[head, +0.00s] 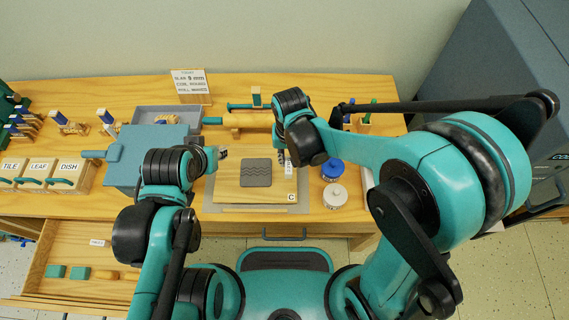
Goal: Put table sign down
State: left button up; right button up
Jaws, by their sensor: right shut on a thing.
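My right gripper (283,158) is over the right part of the wooden board (228,185). It is shut on a small white piece with dark marks (287,168), which looks like the table sign. The gripper hides part of this piece, and I cannot tell whether it touches the board. My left gripper (217,154) is near the board's upper left side, and its fingers are too small to judge. A grey slab with wavy lines (256,173) lies on the board. A corner tag (291,197) reads C.
A written notice (190,85) stands at the back. A blue jar (332,169) and a white jar (335,195) stand right of the board. A blue-grey box (125,160) and labelled small drawers (38,172) are left. An open drawer (75,255) juts out at lower left.

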jog(key=shift+w+a+f, duration=0.5)
jog(key=shift+w+f, duration=0.05)
jog(key=shift+w, duration=0.2)
jog(key=shift+f+b, duration=0.2)
jog(key=shift+b, duration=0.1)
notch_tip(320, 180, down, 4)
jog(key=shift+r+b, duration=0.15)
jog(key=shift+b, duration=0.65)
jog(key=shift+r, duration=0.1)
jog(key=shift+f, duration=0.25)
jog(key=o, duration=0.8)
jog(key=shift+o, duration=0.2)
jog(key=shift+r, duration=0.1)
